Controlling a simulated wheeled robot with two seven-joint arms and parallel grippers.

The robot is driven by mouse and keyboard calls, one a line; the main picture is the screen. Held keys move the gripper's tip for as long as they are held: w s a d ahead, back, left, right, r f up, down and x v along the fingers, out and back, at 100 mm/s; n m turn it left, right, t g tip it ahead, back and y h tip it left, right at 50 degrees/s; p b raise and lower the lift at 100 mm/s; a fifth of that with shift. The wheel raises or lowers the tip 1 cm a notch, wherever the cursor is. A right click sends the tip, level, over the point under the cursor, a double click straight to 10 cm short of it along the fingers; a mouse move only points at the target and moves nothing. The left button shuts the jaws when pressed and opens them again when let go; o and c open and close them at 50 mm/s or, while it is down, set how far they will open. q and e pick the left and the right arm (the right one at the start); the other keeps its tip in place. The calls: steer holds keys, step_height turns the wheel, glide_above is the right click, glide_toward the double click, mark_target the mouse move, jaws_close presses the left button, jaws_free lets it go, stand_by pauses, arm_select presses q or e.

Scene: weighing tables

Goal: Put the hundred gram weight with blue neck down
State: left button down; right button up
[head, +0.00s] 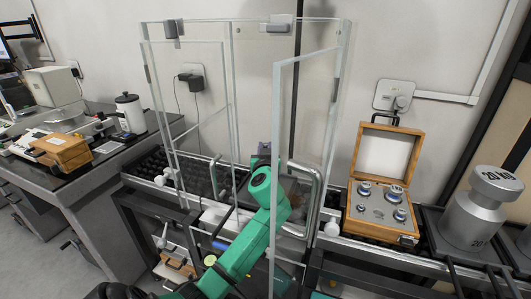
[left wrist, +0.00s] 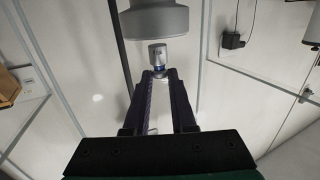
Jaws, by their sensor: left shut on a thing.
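My left gripper (head: 264,152) reaches between the glass panels of the weighing enclosure, seen from behind its green arm. In the left wrist view the gripper (left wrist: 160,76) is shut on a small silver weight with a blue neck (left wrist: 157,52), held at the fingertips. A large grey cylindrical body (left wrist: 155,22) shows just beyond the weight; I cannot tell whether they touch. The held weight is hidden in the head view. My right gripper is not in view.
A glass door (head: 300,120) stands open close to my arm, with a curved metal handle (head: 316,190). An open wooden weight box (head: 408,238) with several weights is on the right. A 20 kg weight (head: 480,215) stands beyond it. A wooden case (head: 62,152) lies on the left table.

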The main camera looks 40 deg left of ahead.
arm_select(q)
steer(key=shift+f, duration=0.5)
steer(key=c, duration=1.2)
jaws_free()
steer(key=shift+f, duration=0.1)
steer(key=o, duration=0.5)
steer(key=shift+c, duration=0.2)
steer(key=shift+r, duration=0.3)
steer(key=v, duration=0.7)
steer(key=shift+s+d+b, duration=0.15)
steer(key=shift+d+b, duration=0.05)
steer(key=shift+b, duration=0.2)
